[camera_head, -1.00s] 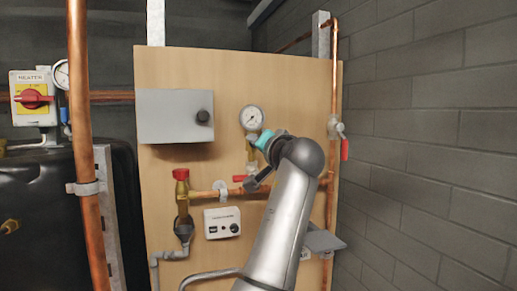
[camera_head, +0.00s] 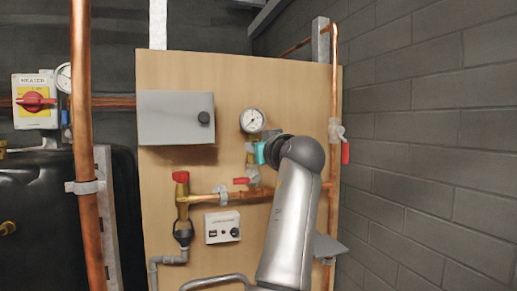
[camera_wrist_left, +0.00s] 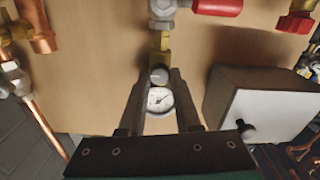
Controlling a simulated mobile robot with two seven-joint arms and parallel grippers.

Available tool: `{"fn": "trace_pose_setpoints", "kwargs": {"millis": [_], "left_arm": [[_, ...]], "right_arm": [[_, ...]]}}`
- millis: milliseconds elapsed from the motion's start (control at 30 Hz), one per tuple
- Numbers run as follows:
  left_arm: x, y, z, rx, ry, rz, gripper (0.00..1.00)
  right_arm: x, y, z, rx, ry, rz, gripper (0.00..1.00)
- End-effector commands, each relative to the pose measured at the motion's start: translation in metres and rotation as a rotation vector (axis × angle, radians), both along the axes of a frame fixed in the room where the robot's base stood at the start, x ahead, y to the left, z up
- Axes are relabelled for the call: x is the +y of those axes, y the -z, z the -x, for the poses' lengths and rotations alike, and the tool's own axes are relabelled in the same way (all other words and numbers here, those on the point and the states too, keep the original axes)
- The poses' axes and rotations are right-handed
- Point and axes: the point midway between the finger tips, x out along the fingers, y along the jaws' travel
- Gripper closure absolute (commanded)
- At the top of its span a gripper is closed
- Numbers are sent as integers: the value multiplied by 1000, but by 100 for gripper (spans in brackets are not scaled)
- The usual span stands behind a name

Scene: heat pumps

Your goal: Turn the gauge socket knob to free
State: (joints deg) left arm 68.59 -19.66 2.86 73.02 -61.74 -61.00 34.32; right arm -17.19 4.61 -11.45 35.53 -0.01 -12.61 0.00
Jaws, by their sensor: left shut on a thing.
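The pressure gauge (camera_head: 252,120), with a round white dial, stands on a brass fitting (camera_head: 250,148) on the wooden board. In the left wrist view the gauge (camera_wrist_left: 159,100) appears upside down between my fingers. The grey round gauge socket knob (camera_wrist_left: 159,75) sits on the brass stem beside the dial. My left gripper (camera_wrist_left: 160,78) is shut on this knob, one finger on each side. My right gripper is not in view.
A red lever valve (camera_head: 242,181) sits below on the horizontal copper pipe (camera_head: 212,198). A grey box (camera_head: 175,117) is to the left on the board. A vertical copper pipe (camera_head: 333,90) and a brick wall (camera_head: 430,140) are to the right.

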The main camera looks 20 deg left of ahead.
Motion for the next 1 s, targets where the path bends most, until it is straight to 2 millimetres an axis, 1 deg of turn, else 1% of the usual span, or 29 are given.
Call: {"fn": "trace_pose_setpoints", "kwargs": {"millis": [33,300,800,833,1000], "left_arm": [[0,3,-1,-8,1,24,100],[0,3,-1,-52,0,90,100],[0,2,0,-63,1,104,100],[0,2,0,-62,1,104,65],[0,2,0,-64,1,102,46]], "right_arm": [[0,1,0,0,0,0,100],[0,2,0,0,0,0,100],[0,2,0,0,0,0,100],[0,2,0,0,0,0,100],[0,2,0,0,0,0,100]]}}
